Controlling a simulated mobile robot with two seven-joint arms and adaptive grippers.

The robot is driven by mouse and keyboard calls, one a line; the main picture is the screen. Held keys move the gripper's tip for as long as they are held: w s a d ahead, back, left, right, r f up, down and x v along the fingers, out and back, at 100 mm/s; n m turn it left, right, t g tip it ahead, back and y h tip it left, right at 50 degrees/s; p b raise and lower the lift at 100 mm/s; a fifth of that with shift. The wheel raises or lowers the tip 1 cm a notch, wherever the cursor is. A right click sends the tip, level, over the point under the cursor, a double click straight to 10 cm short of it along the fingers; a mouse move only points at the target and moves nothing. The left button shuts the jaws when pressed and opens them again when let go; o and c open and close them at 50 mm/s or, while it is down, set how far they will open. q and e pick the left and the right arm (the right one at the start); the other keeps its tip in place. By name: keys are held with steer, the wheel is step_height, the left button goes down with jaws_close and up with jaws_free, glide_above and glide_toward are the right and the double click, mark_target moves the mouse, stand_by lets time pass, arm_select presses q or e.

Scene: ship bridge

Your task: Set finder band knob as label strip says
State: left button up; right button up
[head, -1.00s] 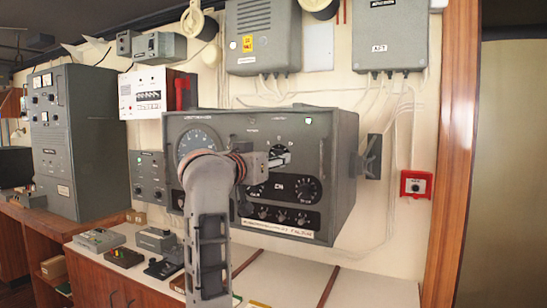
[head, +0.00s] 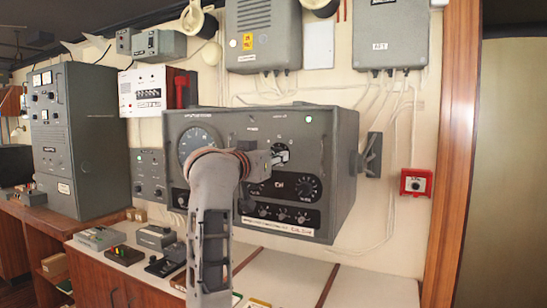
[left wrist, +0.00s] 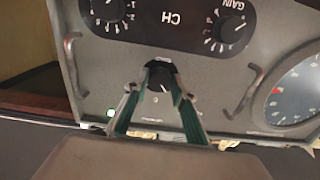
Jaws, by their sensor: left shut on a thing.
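The grey finder set (head: 345,165) hangs on the wall ahead. Its black band knob (head: 281,148) is on the upper right of the front panel, partly hidden by my left gripper (head: 275,160). In the left wrist view, which shows the panel upside down, my left gripper (left wrist: 160,88) is shut on the black knob (left wrist: 160,74), with one finger on each side. A pale pointer mark shows on the knob; its setting is too small to read. A white label strip (head: 278,227) runs along the panel's bottom; its writing is not legible. My right gripper is not in view.
A round dial (head: 197,145) and the CH and GAIN knobs (left wrist: 233,27) share the panel. Metal handles (left wrist: 252,90) stick out near the gripper. A white counter (head: 290,272) lies below. A red call box (head: 416,183) is on the wall to the right.

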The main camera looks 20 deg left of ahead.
arm_select(q)
steer(key=shift+a+m, duration=0.1)
steer(key=shift+m, duration=8.8)
steer(key=o, duration=1.1)
steer(key=shift+r, duration=0.1)
steer(key=s, duration=0.8)
steer(key=s+a, duration=0.1)
steer(key=s, duration=0.3)
